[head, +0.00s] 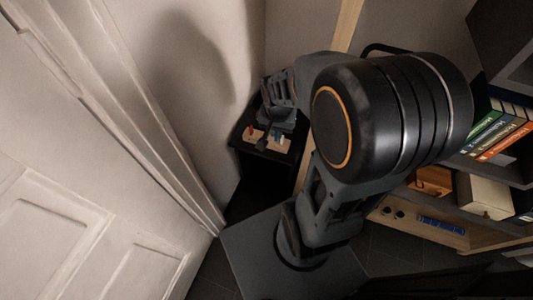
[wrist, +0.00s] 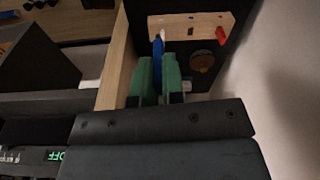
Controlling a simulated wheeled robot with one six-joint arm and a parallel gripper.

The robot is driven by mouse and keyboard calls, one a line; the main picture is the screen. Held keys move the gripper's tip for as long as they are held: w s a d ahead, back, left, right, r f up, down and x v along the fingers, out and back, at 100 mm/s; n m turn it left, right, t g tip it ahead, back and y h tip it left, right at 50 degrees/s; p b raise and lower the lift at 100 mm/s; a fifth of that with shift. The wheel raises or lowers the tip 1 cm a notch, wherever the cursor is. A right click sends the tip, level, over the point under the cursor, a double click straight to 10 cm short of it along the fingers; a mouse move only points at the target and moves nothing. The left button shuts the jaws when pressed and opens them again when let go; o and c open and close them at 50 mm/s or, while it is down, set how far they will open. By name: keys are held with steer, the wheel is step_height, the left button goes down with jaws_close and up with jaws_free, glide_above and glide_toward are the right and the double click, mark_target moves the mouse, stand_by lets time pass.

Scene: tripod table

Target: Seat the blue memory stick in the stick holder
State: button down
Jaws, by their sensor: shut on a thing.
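In the wrist view my gripper (wrist: 159,72) has green fingers that are closed together on the blue memory stick (wrist: 158,47). The stick shows as a thin blue strip with a pale edge, standing out beyond the fingertips. Beyond it is the light wooden stick holder (wrist: 190,22), a long block with dark slots and a red stick (wrist: 221,36) at its right part. The blue stick overlaps the holder's left part in the picture; I cannot tell whether they touch. In the head view the holder (head: 283,146) is small and partly hidden by my gripper.
The black tabletop (head: 246,146) stands against the wall. A round tan thing (wrist: 202,62) lies right of my fingers. A wooden upright (wrist: 118,60) is close on the left. Shelves with books (head: 497,135) are on the right.

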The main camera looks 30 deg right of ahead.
steer(key=shift+m, duration=0.7)
steer(key=w+f+b, duration=0.2)
steer(key=w+f, duration=0.1)
steer(key=f, duration=0.1)
steer(key=w+d+f+b, duration=0.1)
steer(key=w+f+b, duration=0.2)
steer(key=w+f, duration=0.1)
steer(key=w+d+f+b, duration=0.1)
steer(key=w+f+b, duration=0.2)
steer(key=w+f, duration=0.1)
steer(key=shift+w+f, duration=0.15)
steer(key=shift+f, duration=0.35)
steer(key=shift+w+f+b, duration=0.1)
steer(key=shift+f+b, duration=0.45)
steer(key=shift+f, duration=0.95)
steer(key=shift+f, duration=0.1)
steer(key=shift+f, duration=0.15)
steer(key=c, duration=1.2)
jaws_free()
